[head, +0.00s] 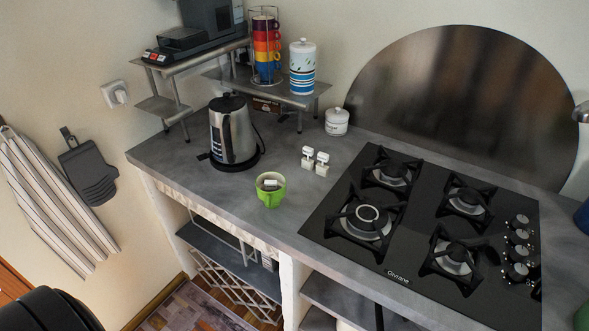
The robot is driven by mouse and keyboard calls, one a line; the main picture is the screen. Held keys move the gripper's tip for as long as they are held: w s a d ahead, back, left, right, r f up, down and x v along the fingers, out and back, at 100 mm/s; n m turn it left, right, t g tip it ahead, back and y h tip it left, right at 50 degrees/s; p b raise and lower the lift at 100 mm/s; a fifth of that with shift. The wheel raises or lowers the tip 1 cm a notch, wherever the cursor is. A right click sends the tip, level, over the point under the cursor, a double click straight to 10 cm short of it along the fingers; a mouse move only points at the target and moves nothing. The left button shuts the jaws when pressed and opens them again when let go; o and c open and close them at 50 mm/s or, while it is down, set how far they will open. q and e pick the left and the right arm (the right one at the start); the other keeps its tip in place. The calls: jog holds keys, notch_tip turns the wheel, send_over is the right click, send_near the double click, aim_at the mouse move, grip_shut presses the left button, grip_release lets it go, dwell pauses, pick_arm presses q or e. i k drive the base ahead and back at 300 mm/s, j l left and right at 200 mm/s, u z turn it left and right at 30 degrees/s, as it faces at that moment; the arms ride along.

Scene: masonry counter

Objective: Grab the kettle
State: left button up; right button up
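The kettle (233,134) is brushed steel with a black lid, a black spout edge and a black handle on its right side. It stands upright on a dark round base on the grey counter, left of the middle in the head view. Neither gripper can be made out in the head view. A dark rounded shape at the bottom left corner is cut off by the frame, and I cannot tell what it is.
A green mug (270,192) stands in front of the kettle near the counter's (185,165) edge. Metal shelves (165,105) with a coffee machine, stacked cups (266,45) and a canister (303,70) rise behind. A gas hob (400,215) is at the right. White blocks (315,160) lie between.

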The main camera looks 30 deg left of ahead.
aim_at(233, 142)
jog(key=u, duration=1.3)
